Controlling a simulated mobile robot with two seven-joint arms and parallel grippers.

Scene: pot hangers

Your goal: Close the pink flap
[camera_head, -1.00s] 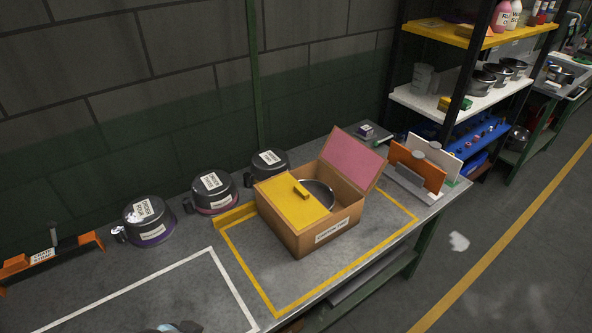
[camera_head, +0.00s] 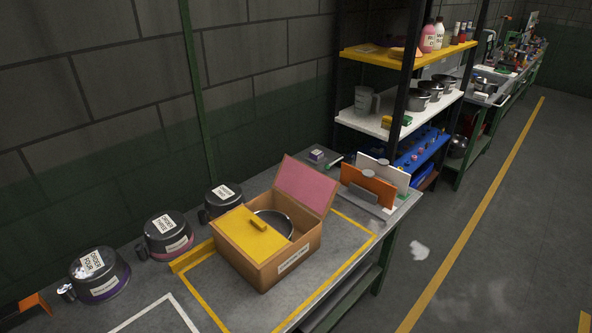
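The pink flap (camera_head: 306,186) stands up and open on the right side of a brown box (camera_head: 269,270), leaning outward. The box's yellow flap (camera_head: 249,234) lies flat over the left part of the box top. It has a small yellow handle block. A metal pot (camera_head: 274,224) shows inside the box through the uncovered right part. The box stands inside a yellow taped outline on the grey workbench. Neither of my grippers is in view.
Several dark labelled pots (camera_head: 168,235) stand along the wall left of the box. An orange and white board rack (camera_head: 368,186) stands right of the pink flap, close to it. A shelf unit (camera_head: 401,118) rises behind the bench's right end. Open floor lies to the right.

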